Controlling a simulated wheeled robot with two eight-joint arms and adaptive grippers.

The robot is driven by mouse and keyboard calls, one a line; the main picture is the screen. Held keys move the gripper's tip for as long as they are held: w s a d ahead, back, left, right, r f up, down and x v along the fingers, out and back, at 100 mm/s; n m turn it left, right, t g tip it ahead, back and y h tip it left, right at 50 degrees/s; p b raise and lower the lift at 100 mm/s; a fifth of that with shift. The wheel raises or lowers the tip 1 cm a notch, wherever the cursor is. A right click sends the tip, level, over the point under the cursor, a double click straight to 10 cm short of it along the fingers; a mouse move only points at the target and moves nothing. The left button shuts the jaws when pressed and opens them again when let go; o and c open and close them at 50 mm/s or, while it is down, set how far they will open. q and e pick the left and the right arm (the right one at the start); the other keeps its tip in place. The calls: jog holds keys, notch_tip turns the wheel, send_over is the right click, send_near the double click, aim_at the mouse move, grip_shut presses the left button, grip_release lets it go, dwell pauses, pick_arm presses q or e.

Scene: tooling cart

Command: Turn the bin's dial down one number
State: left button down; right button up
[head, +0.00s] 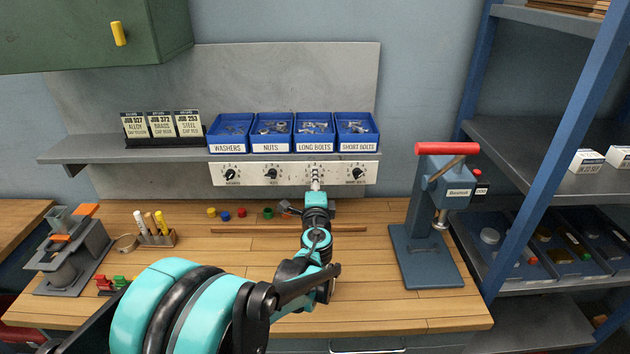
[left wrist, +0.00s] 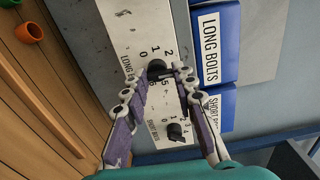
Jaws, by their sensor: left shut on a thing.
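A white strip with several black dials (head: 250,174) runs under the shelf, below the labelled blue bins. My left gripper (head: 316,180) reaches up to the dial under the LONG BOLTS bin (head: 314,128) and covers it in the head view. In the left wrist view the LONG BOLTS dial (left wrist: 156,68) is a black knob between the fingertips of my left gripper (left wrist: 162,74), which is shut on it. Numbers 0, 1 and 2 show beside it; where its pointer stands is hard to tell. My right gripper is not in view.
The SHORT BOLTS dial (left wrist: 175,131) is close beside one finger. The shelf (head: 180,155) juts out above the dials. On the bench are a blue press with a red handle (head: 447,149), small coloured caps (head: 226,215) and a pen holder (head: 156,240).

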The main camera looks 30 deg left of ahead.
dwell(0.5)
pick_arm(q)
jog(key=c, duration=1.2)
grip_release()
jog(key=v, duration=1.2)
jog(key=shift+s+a, duration=0.1)
